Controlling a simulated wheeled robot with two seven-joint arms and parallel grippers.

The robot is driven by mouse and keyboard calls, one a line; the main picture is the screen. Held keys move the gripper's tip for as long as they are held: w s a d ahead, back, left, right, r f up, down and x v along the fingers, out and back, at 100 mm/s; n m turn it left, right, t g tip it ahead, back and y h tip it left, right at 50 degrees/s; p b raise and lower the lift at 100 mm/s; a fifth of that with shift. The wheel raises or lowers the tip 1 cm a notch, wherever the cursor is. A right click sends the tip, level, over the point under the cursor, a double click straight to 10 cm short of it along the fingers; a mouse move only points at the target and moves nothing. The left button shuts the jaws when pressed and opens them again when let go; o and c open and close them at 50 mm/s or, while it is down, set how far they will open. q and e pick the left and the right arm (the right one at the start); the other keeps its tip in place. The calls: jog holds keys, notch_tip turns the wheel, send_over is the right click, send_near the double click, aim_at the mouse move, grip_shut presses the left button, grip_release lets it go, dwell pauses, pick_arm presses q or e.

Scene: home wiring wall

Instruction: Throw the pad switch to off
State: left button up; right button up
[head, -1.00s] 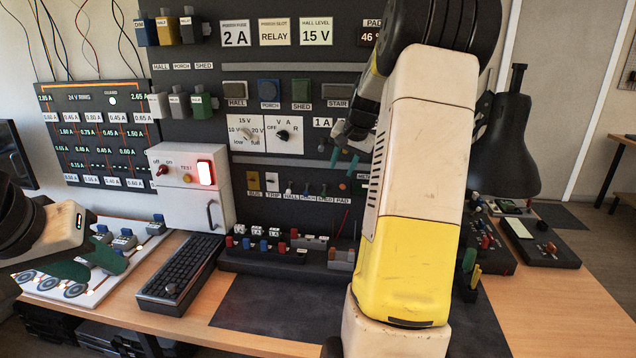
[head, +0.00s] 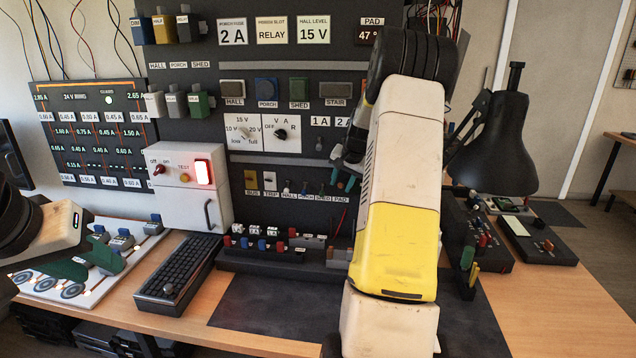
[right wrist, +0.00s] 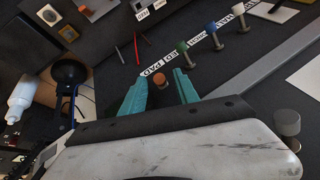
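The pad switch, a small orange-brown capped lever (right wrist: 159,80), stands beside its PAD label (right wrist: 153,73) in the right wrist view. My right gripper (right wrist: 160,92) is open, with one teal finger on each side of the lever. Gaps show on both sides, so neither finger visibly touches it. My left gripper (head: 84,263) is open and empty at the lower left, over the white board.
Green (right wrist: 182,46), blue (right wrist: 211,27) and white (right wrist: 239,9) levers stand in the same row. A white box with a lit red switch (head: 203,172), a keyboard (head: 180,272) and a black lamp (head: 497,145) stand on the bench.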

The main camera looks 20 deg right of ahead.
grip_shut()
jog(key=shift+s, duration=0.1)
jog(key=shift+s+a+f+n+t+h, duration=0.25)
jog(key=shift+f+t+h, duration=0.55)
jog(key=shift+t, duration=0.8)
jog(key=shift+s+f+n+t+h, duration=0.1)
jog(key=shift+f+n+t+h, duration=0.25)
jog(key=shift+f+t+h, duration=0.9)
jog(key=shift+s+a+f+n+t+h, duration=0.1)
jog(key=shift+f+n+t+h, duration=0.3)
jog(key=shift+t, duration=1.55)
jog(key=shift+f, duration=0.1)
grip_release()
jog(key=shift+w, duration=0.1)
